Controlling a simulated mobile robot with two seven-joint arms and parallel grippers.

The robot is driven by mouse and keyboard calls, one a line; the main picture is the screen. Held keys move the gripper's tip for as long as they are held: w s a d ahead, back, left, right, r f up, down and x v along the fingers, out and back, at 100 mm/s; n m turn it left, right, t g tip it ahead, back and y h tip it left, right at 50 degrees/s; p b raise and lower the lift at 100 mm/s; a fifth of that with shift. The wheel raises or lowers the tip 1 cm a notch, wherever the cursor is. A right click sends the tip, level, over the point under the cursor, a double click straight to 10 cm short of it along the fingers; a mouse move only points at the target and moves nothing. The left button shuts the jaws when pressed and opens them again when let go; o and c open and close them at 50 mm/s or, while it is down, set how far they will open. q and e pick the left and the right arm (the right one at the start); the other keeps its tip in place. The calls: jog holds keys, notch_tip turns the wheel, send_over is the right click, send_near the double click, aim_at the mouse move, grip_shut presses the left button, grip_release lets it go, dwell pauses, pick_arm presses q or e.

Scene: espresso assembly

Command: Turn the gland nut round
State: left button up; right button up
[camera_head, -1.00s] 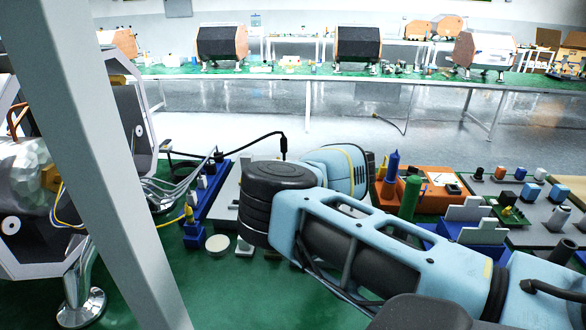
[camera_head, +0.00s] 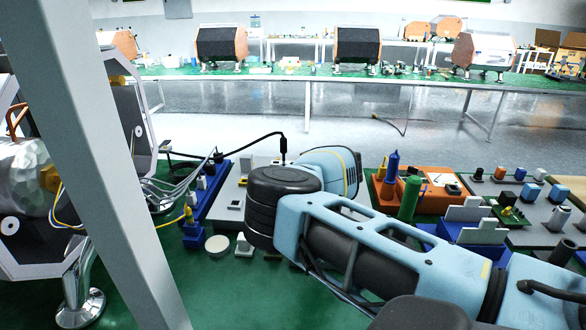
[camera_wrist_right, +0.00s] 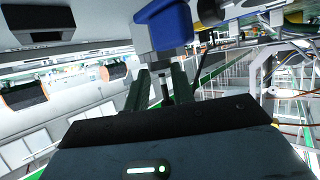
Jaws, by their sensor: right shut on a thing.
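My right arm's blue and black wrist (camera_head: 283,190) stretches across the middle of the head view and hides its gripper there. In the right wrist view my right gripper (camera_wrist_right: 161,88) shows two dark green fingers close around a small dark part (camera_wrist_right: 166,88). I take this part for the gland nut, but its shape is unclear. A blue block with a pale grey piece (camera_wrist_right: 165,28) lies just beyond the fingertips. My left gripper is in neither view.
A grey fixture plate with a black cable plug (camera_head: 283,148) stands behind my wrist. A blue rack with cables (camera_head: 205,190) is to its left, an orange tray (camera_head: 425,188) to its right. A pale post (camera_head: 110,165) crosses the left side.

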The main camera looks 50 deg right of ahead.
jog(key=shift+d, duration=0.1)
dwell(0.3)
